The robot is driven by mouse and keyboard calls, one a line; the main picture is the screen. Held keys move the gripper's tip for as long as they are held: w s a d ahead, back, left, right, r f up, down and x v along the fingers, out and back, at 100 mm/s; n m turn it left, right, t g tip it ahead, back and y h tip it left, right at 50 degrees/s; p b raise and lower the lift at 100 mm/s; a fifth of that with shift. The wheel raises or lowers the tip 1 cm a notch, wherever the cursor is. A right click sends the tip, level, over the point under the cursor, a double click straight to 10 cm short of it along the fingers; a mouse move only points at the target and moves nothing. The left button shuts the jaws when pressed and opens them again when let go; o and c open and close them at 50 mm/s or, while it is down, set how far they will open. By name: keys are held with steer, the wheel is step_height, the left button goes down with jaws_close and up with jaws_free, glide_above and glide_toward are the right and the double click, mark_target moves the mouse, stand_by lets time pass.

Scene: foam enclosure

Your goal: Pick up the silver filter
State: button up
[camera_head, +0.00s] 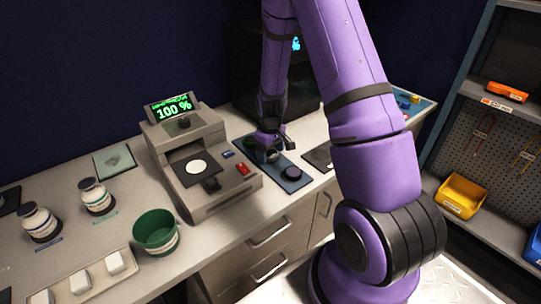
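My purple arm reaches over the counter, and my gripper (272,149) points down at a dark blue mat (300,184). A small round silvery piece, which looks like the silver filter (271,156), sits at the far part of this mat, directly below or between the fingers. The gripper partly hides it, and I cannot tell whether the fingers touch it. The fingers are small and dark here, so their opening does not show clearly. A dark purple round piece (292,173) lies on the nearer part of the mat.
A grey machine (222,190) with a "100 %" screen stands left of the mat. A green cup (156,232), white jars (39,221) and a tray of white blocks (128,268) are farther left. A dark pad (318,157) lies right. Shelves hold a yellow bin (461,196).

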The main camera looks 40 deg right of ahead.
steer(key=c, duration=0.8)
steer(key=shift+r, duration=0.15)
